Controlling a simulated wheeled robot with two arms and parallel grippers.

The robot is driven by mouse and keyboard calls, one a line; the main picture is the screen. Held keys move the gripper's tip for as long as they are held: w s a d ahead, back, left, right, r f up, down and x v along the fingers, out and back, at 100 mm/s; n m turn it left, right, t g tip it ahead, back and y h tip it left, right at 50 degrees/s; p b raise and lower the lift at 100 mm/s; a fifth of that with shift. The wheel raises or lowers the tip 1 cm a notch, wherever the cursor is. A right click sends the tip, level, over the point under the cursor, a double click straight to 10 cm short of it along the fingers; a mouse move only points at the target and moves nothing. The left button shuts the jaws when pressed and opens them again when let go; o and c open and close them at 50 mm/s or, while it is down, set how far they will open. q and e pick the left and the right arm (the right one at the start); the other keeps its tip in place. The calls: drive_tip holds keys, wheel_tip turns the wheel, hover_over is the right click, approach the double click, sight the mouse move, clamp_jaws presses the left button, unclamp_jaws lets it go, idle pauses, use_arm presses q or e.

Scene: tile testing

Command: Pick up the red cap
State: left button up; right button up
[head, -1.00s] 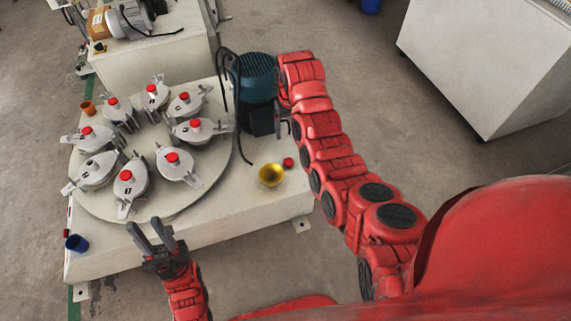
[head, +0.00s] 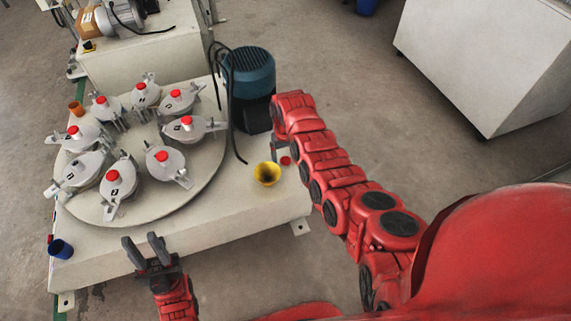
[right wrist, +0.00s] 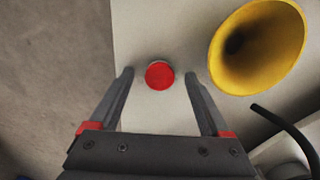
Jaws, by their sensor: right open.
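A small round red cap (head: 286,160) lies on the bare right part of the white table (head: 232,205), beside a yellow funnel-shaped cup (head: 267,174). My right gripper (head: 278,153) is open and points down at the cap, partly hidden by its own arm. In the right wrist view the red cap (right wrist: 159,77) shows between the two spread fingertips, apart from both; the height left above it is hard to tell. The yellow cup (right wrist: 257,48) is just right of the right finger. My left gripper (head: 142,242) is open and empty at the table's front edge.
A round turntable (head: 207,180) carries several grey lidded canisters with red knobs. A blue motor (head: 249,80) with a black cable stands behind the cap. A blue cup (head: 61,249) and an orange cup (head: 76,109) sit at the table's left.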

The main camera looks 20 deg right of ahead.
drive_tip(key=shift+c, duration=0.6)
clamp_jaws()
